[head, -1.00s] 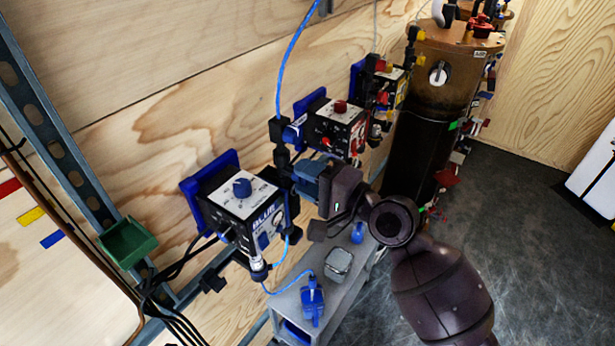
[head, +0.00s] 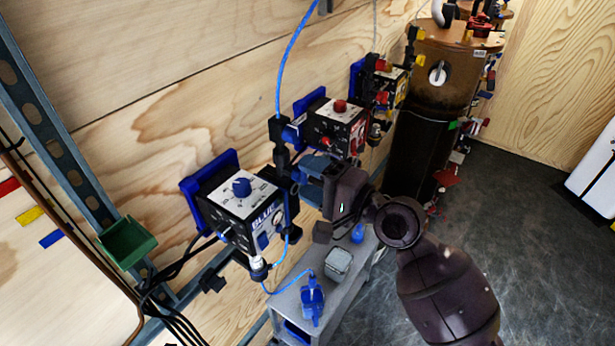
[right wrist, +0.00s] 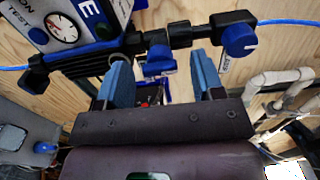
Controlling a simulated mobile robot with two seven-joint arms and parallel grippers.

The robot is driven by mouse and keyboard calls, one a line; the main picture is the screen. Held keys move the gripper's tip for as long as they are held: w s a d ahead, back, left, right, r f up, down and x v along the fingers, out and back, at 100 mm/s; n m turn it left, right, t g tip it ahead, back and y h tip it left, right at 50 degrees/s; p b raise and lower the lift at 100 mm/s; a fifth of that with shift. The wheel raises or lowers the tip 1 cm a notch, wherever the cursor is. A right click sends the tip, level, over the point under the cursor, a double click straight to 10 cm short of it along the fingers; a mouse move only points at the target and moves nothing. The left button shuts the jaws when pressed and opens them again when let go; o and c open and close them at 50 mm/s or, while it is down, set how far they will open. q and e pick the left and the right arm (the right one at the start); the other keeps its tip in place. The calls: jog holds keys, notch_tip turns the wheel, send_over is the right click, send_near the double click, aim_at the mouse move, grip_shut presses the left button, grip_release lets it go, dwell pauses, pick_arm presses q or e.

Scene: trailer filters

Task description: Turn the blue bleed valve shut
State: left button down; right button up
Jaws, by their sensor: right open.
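My right gripper (head: 313,177) is beside the blue-labelled control box (head: 240,203), at its right end. In the right wrist view the blue fingers (right wrist: 160,72) stand apart and open. Between and just beyond them, a small blue handle (right wrist: 160,60) hangs under the black pipe fitting (right wrist: 180,36); it looks like the bleed valve. I cannot tell whether the fingers touch it. A round blue knob (right wrist: 238,40) sits on the same line, to the right and outside the fingers. In the head view my gripper hides the handle. My left gripper is not in view.
A red-marked box (head: 338,128) and a brown cylinder (head: 430,120) stand beyond. A grey cart (head: 345,290) below holds a blue-handled item (head: 312,298). Blue tubing (head: 290,60) runs up the wooden wall. The floor (head: 520,250) at right is clear.

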jog(key=b+v, duration=0.1)
jog(key=v, duration=0.9)
jog(key=shift+b, duration=0.35)
jog(key=w+d+f+n+t+h, duration=0.2)
jog(key=d+f+n+h, duration=0.25)
jog(key=f, duration=0.25)
jog(key=w+d+f+n+t+h, duration=0.2)
jog(key=d+f+n+t+h, duration=0.15)
jog(key=d+f+h, duration=0.2)
jog(key=s+d+f+g+h, duration=0.2)
jog(key=s+d+f, duration=0.2)
jog(key=s+f, duration=0.4)
jog(key=s+d+f+g+h+b, duration=0.1)
jog(key=s+d+f+g+h, duration=0.1)
jog(key=s+f, duration=0.6)
notch_tip(320, 180, down, 3)
jog(key=shift+s+d+f+h, duration=0.1)
jog(key=shift+s+d+h, duration=0.3)
jog(key=shift+d, duration=0.45)
jog(key=shift+g, duration=0.25)
jog(key=shift+c, duration=0.2)
